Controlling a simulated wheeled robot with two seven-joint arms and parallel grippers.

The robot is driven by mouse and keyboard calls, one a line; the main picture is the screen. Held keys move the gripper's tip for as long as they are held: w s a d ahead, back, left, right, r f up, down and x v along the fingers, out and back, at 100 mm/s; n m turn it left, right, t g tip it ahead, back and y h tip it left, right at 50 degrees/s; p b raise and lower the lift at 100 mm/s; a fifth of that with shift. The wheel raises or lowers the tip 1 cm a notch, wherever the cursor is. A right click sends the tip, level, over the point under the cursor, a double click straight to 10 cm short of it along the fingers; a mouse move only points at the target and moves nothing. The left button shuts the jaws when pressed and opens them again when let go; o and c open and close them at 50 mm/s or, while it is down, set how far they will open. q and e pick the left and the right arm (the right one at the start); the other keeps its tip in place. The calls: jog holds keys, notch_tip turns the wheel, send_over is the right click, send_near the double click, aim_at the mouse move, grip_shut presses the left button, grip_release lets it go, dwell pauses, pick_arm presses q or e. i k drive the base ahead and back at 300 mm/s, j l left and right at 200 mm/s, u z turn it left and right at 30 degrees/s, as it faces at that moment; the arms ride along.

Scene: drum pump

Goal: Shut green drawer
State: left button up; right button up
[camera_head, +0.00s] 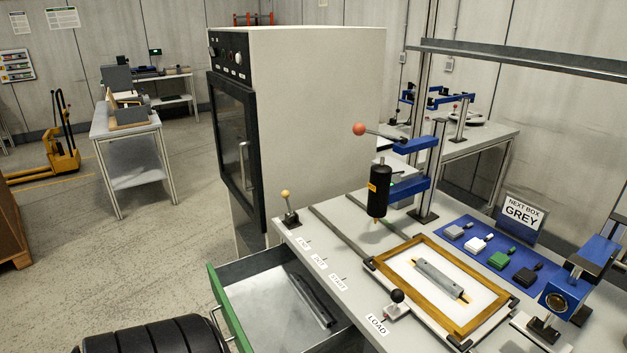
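The green drawer (230,314) is pulled open to the left from under the workbench. Its green front panel stands well away from the bench, with a pale bar handle (215,318) on its outer side near the bottom of the view. The grey drawer interior is exposed and holds a long black item (312,300). The near end of the drawer is cut off by the bottom edge of the picture. Neither of my grippers is in view.
A dark ribbed shape (150,338) I cannot identify sits at the bottom left, close to the drawer front. A tall cabinet (300,110) stands behind. The bench (335,215) carries a wood-framed plate (428,325) and a lever press (378,190).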

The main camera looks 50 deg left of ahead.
aim_at(261, 311)
jog(key=u, duration=2.35)
